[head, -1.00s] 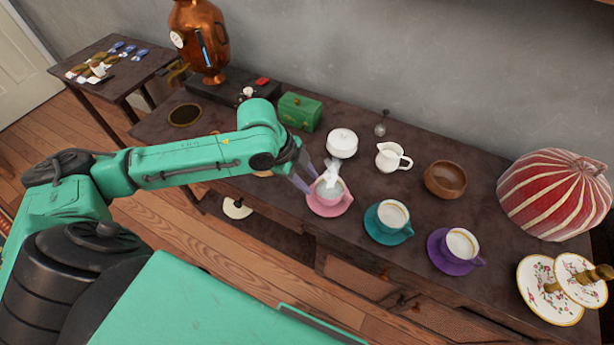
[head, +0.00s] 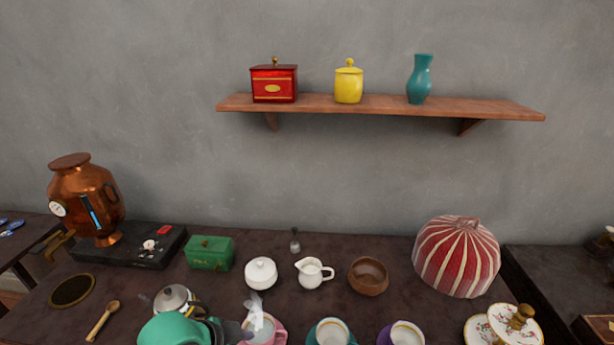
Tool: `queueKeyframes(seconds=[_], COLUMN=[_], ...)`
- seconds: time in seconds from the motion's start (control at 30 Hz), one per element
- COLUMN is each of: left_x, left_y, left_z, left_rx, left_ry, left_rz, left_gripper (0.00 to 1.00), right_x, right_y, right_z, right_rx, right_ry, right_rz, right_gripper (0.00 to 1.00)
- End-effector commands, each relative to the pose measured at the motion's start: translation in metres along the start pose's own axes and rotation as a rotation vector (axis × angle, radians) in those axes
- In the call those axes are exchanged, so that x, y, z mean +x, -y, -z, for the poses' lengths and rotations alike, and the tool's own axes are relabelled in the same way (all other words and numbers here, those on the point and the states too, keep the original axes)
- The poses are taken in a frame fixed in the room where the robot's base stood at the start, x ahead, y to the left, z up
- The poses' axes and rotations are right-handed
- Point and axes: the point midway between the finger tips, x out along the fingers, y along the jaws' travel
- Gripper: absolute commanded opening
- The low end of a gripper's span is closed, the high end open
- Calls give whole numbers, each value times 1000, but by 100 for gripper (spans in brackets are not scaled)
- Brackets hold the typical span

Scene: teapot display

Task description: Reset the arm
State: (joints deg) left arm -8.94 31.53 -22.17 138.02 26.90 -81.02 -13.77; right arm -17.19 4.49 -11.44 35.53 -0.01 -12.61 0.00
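My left arm's green wrist part (head: 172,331) shows at the bottom edge of the head view. My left gripper (head: 236,332) is beside the pink cup (head: 262,332), on its left, with its fingers partly hidden and cut by the frame edge. I cannot tell whether it is open or shut, or whether it touches the cup. White steam rises from the cup. A pale rounded pot with a dark knob (head: 174,298) shows just behind my wrist. My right gripper is not in view.
A teal cup (head: 328,333) and purple cup (head: 402,334) stand to the right. Behind are a green box (head: 209,252), sugar bowl (head: 261,273), creamer (head: 313,272) and wooden bowl (head: 368,276). A striped cozy (head: 456,257) and copper samovar (head: 86,198) flank them. A wall shelf (head: 380,107) hangs above.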

Motion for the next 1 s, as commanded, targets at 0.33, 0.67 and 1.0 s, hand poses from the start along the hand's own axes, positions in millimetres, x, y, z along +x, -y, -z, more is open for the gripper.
queueKeyframes(seconds=[0.33,0.67,1.0], left_x=[-28,74,195], left_y=[-14,-26,-116], left_z=[-139,-206,-356], left_rx=[-696,-731,-722], left_ry=[273,350,445], left_rz=[210,200,144], left_gripper=[41,41,41], right_x=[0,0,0], right_y=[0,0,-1], right_z=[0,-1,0], right_rx=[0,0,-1], right_ry=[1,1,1], right_rz=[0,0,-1], right_gripper=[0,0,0])
